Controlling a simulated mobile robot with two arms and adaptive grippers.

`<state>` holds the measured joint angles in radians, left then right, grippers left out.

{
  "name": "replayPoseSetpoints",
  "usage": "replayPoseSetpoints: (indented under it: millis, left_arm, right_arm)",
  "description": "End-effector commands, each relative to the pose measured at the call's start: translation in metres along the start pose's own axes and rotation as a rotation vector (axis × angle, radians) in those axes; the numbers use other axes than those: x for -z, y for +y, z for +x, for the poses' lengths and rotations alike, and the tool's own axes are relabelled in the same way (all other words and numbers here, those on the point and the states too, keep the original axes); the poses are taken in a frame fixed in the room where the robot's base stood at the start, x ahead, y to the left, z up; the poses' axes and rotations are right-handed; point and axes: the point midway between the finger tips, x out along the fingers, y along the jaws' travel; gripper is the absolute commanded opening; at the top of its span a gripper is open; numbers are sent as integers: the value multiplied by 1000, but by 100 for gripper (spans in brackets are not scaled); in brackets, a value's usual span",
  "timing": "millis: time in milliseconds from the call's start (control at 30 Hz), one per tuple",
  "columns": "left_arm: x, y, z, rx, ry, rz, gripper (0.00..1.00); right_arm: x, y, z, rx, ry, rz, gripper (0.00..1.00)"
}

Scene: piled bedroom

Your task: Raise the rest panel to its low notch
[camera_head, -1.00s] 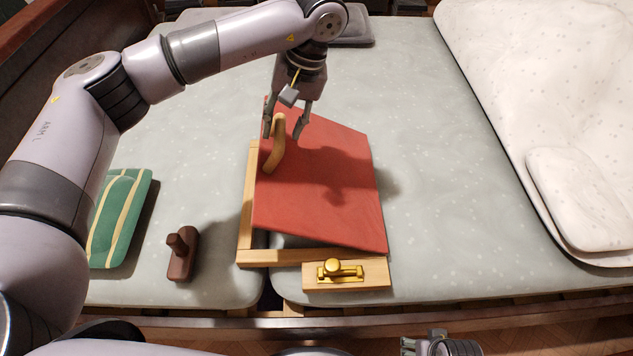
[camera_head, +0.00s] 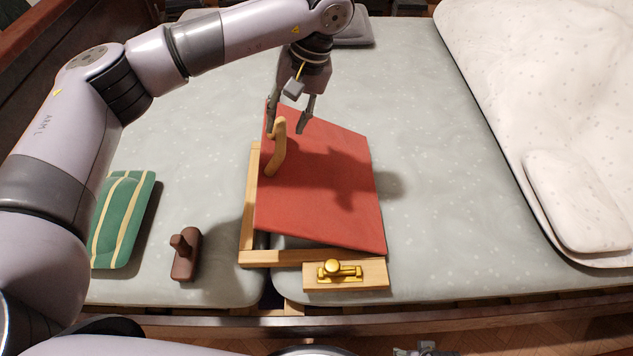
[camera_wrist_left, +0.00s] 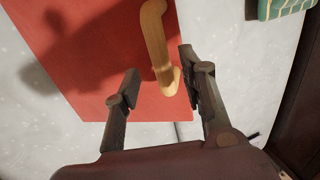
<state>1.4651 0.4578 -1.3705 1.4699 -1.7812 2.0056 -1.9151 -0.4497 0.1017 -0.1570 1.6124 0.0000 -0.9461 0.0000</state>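The red rest panel (camera_head: 320,205) sits tilted on a wooden frame (camera_head: 248,205) on the bed. A curved wooden handle (camera_head: 277,158) stands on the panel near its left edge. It also shows in the left wrist view (camera_wrist_left: 155,40), between the fingers in the picture. My left gripper (camera_head: 287,128) is open and empty at the handle's upper end; I cannot tell whether a finger touches it. Both fingers show apart in the left wrist view (camera_wrist_left: 158,82). Only a small part of my right gripper (camera_head: 425,350) shows at the bottom edge. The notches are hidden under the panel.
A wooden board with a brass latch (camera_head: 340,270) lies at the frame's near side. A dark brown peg block (camera_head: 186,255) and a green striped cushion (camera_head: 122,220) lie to the left. White bedding and a pillow (camera_head: 580,200) lie right. The grey mattress (camera_head: 440,170) is clear between.

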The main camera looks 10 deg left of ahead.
Motion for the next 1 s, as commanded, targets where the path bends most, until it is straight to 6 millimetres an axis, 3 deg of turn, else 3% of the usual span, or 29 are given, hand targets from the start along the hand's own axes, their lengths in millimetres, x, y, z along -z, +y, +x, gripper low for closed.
replayPoseSetpoints:
  millis: [1000]
  left_arm:
    - [0,0,-34,0,1,0,38]
  right_arm:
    - [-62,-4,50,6,-44,-10,61]
